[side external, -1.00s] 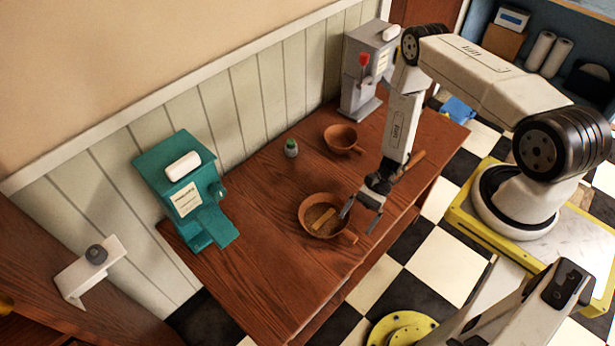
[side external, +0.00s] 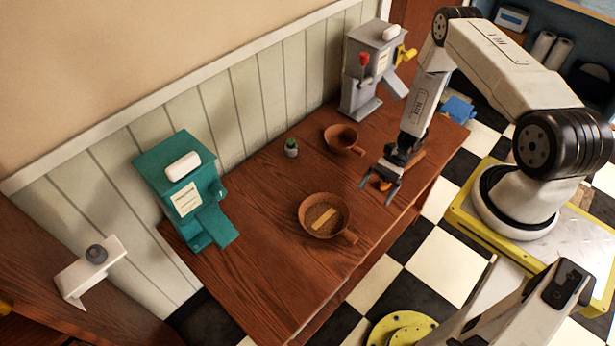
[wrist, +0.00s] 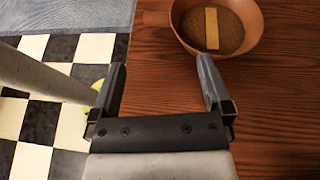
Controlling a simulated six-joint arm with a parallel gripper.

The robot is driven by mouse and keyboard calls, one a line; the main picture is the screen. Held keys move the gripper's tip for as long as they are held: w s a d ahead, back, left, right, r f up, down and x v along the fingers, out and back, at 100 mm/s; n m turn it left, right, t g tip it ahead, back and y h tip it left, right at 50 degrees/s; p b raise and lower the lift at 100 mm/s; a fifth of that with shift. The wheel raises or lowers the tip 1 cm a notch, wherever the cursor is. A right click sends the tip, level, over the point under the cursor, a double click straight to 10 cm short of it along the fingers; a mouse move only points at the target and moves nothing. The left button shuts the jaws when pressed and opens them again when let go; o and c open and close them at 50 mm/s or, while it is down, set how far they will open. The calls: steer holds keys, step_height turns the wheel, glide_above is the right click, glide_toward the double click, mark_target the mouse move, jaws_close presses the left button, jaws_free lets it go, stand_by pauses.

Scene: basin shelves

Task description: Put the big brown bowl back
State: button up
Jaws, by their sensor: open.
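The larger brown bowl (side external: 316,233) sits upright on the wooden table and has a short handle. It holds a darker brown content with a tan flat strip (side external: 322,218) on it. It also shows at the upper right of the wrist view (wrist: 256,38), cut off by the frame. A smaller brown bowl (side external: 345,150) stands farther back, seemingly empty. My gripper (side external: 377,194) is open, to the right of the larger bowl and apart from it, over the table's right side. In the wrist view, my fingers (wrist: 161,66) are spread with nothing between them.
A teal dispenser (side external: 182,190) stands at the table's left end, a grey one (side external: 365,75) at the back. A small green-topped bottle (side external: 291,148) is near the wall. An orange item (side external: 384,185) shows beside my gripper; I cannot tell what it is. The front-left tabletop is clear.

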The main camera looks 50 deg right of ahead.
stand_by(0.3)
steer(key=w+a+r+n+t+h, duration=0.1)
steer(key=r+n+h, duration=0.5)
steer(key=r, duration=0.8)
steer(key=a+r+n+t+h, duration=0.3)
steer(key=a+r+n+h, duration=0.2)
steer(key=r+n, duration=0.5)
step_height(320, 180, up, 5)
steer(key=shift+w+a+h, duration=0.25)
steer(key=shift+w+h, duration=0.1)
steer(key=shift+h, duration=0.85)
